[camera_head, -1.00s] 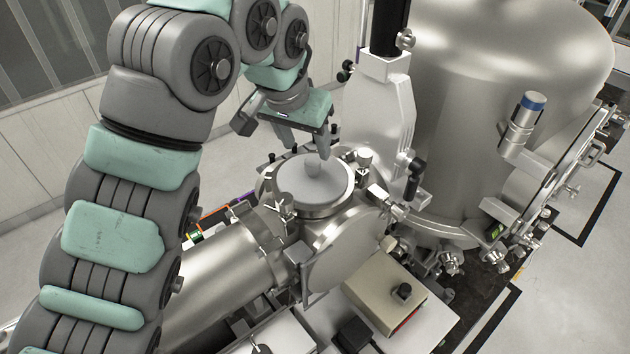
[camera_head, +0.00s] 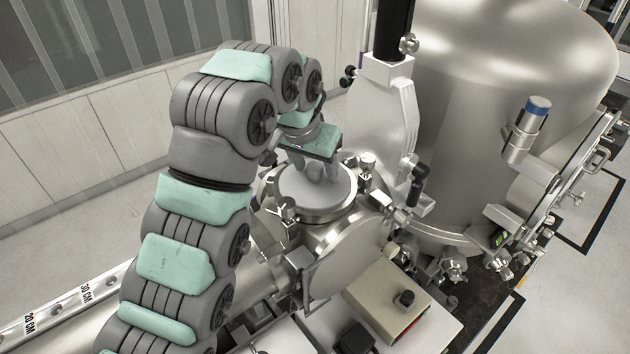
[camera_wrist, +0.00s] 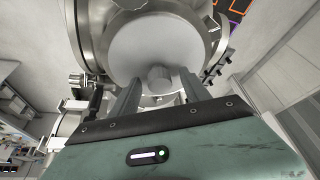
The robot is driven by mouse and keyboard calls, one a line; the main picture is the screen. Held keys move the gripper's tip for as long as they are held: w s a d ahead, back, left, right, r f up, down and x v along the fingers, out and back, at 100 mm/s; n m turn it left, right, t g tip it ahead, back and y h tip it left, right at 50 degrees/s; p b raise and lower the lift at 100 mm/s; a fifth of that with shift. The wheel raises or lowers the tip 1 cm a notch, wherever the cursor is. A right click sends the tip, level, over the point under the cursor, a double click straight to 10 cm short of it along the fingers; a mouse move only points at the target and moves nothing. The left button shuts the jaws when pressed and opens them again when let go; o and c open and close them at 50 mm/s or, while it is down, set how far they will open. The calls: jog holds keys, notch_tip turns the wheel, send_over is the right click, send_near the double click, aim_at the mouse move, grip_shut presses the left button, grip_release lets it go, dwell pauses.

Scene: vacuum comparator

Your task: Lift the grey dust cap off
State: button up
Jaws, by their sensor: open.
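The grey dust cap (camera_head: 300,192) is a flat round disc with a short knob (camera_wrist: 160,73) in its middle. It sits on the round metal port (camera_head: 318,215) on top of the chamber. The cap also shows in the wrist view (camera_wrist: 140,48). My gripper (camera_head: 322,172) is open, low over the cap. In the wrist view my gripper (camera_wrist: 159,80) has a finger on either side of the knob, with visible gaps. I cannot tell whether the fingertips touch the cap. In the head view the fingers partly hide the knob.
Clamps and a small valve (camera_head: 367,163) stand around the port rim. A pale metal column (camera_head: 385,110) and a large steel vessel (camera_head: 470,110) rise behind and to the right. A beige box (camera_head: 388,298) stands in front. Above the cap, my own arm takes up the left.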

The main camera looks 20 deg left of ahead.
grip_shut()
dwell(0.5)
